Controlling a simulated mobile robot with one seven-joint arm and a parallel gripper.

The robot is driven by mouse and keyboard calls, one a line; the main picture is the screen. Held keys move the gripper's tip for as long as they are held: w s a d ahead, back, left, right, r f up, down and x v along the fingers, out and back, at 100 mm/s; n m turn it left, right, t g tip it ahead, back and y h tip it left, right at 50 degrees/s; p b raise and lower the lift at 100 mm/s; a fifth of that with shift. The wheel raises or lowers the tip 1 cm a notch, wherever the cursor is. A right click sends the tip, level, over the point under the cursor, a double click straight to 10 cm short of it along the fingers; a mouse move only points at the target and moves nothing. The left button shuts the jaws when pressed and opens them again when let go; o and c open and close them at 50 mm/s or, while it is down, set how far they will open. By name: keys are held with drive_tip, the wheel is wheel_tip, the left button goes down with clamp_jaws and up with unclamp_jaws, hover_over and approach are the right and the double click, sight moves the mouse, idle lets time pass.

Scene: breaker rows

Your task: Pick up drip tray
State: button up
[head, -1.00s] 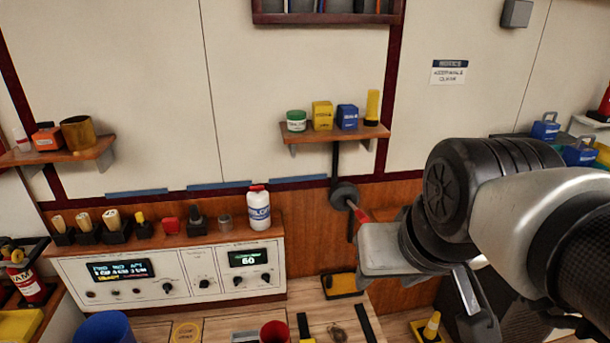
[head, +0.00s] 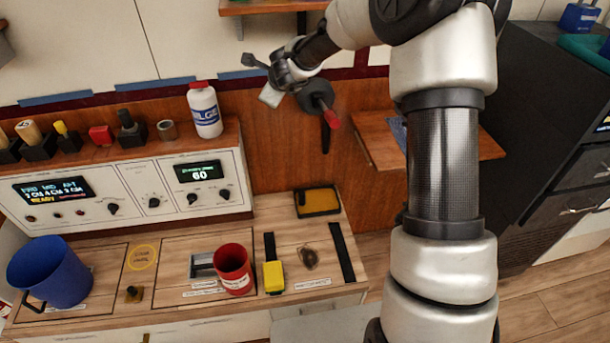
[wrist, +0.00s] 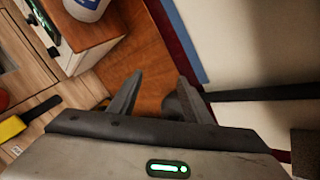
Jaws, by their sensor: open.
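A small black-rimmed tray with a yellow-brown inside (head: 318,202), which looks like the drip tray, lies on the wooden counter at its back right. It looks empty. My gripper (head: 260,80) is well above and to the left of it, in front of the wood back panel near the white bottle. The gripper is open, with nothing between its fingers.
A white bottle (head: 205,110) stands on the shelf over the control panel (head: 150,200). A red cup (head: 234,270), a yellow block (head: 273,277) and a blue bucket (head: 50,270) are on the counter.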

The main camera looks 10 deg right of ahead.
drive_tip(key=w+d+f+m+g+h+b, duration=0.1)
drive_tip(key=d+f+m, duration=0.15)
drive_tip(key=f, duration=0.55)
drive_tip(key=w+d+f+m+g+b, duration=0.1)
drive_tip(key=f+m, duration=0.3)
drive_tip(key=f, duration=0.3)
drive_tip(key=m+g+h+b, duration=0.1)
drive_tip(key=m+g+b, duration=0.25)
drive_tip(key=m, duration=0.45)
approach(302, 194)
drive_tip(key=shift+g, duration=0.35)
drive_tip(key=b+x, duration=0.1)
drive_tip(key=x, duration=0.1)
drive_tip(key=b+x, duration=0.2)
drive_tip(key=shift+w+d+f, duration=0.1)
drive_tip(key=shift+w+d, duration=0.05)
drive_tip(key=shift+w, duration=0.2)
drive_tip(key=b+x, duration=0.2)
drive_tip(key=x, duration=0.2)
drive_tip(key=shift+a+f, duration=0.25)
drive_tip(key=shift+w+f+b, duration=0.15)
drive_tip(key=shift+f+b, duration=0.15)
clamp_jaws()
